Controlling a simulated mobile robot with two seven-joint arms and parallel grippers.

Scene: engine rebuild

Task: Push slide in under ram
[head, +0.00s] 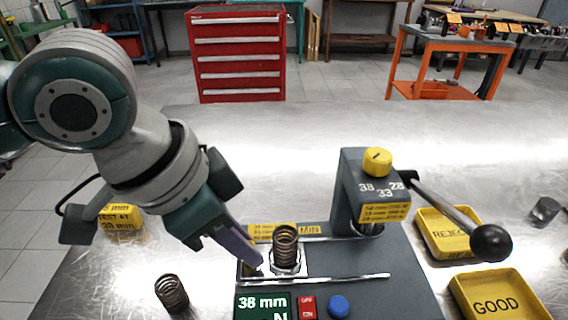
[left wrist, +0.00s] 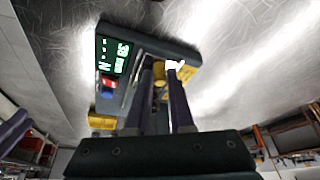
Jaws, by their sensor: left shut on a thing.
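The grey spring tester (head: 400,285) stands on the metal bench. Its slide (head: 298,268), a pale plate between two rails, is at the left end of the base, and a dark coil spring (head: 285,245) stands upright on it. The ram (head: 369,230) is under the tester's head, to the right of the spring and clear of it. My left gripper (head: 252,262) is shut at the slide's left end, apparently on its small handle. In the left wrist view, a small yellowish piece (left wrist: 160,76) shows between the fingers.
A loose spring (head: 172,293) stands at front left. Yellow REJECT (head: 448,238) and GOOD (head: 497,300) trays lie at right. The black-knobbed lever (head: 490,243) juts out over the right side. The display (head: 262,306) reads 38 mm. The bench behind the tester is clear.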

